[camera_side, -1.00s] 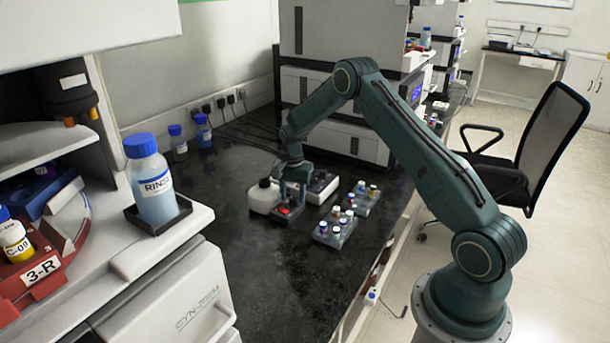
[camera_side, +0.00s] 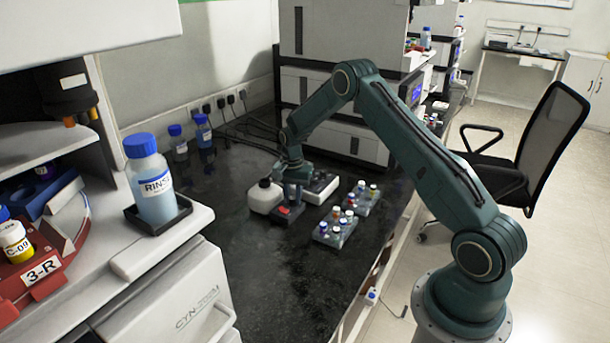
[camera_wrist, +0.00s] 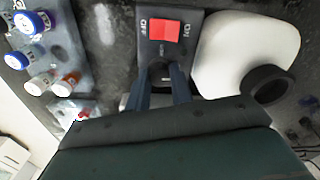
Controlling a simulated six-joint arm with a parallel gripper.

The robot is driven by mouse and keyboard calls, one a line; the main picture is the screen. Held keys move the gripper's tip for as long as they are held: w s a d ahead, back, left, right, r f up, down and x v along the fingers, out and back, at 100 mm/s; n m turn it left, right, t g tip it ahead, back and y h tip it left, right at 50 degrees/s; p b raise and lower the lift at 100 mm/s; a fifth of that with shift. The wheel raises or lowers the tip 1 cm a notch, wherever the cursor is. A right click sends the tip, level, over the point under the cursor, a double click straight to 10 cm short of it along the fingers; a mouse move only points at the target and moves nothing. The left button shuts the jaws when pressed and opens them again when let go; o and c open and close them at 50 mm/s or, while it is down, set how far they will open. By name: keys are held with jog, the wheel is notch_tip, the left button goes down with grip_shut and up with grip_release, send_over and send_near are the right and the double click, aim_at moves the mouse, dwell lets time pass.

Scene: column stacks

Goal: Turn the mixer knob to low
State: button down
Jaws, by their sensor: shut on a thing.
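The mixer's dark control panel (camera_wrist: 188,48) shows in the wrist view, with a red rocker switch (camera_wrist: 165,32) between OFF and ON marks. In the side view the red switch (camera_side: 284,210) shows just in front of my gripper (camera_side: 291,203). In the wrist view my gripper (camera_wrist: 161,80) points down at the panel, its two fingers shut on the dark mixer knob (camera_wrist: 160,71) below the switch. The fingers hide most of the knob, so its pointer and setting cannot be read.
A white box with a dark top (camera_side: 320,187) sits behind. Racks of capped vials (camera_side: 334,228) stand to the right. The counter's front left is clear.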

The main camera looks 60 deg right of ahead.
jog(key=n, duration=1.7)
jog(key=shift+n, duration=0.3)
jog(key=shift+r, duration=0.1)
dwell(0.3)
jog(key=c, duration=1.2)
grip_release()
jog(key=shift+c, duration=0.2)
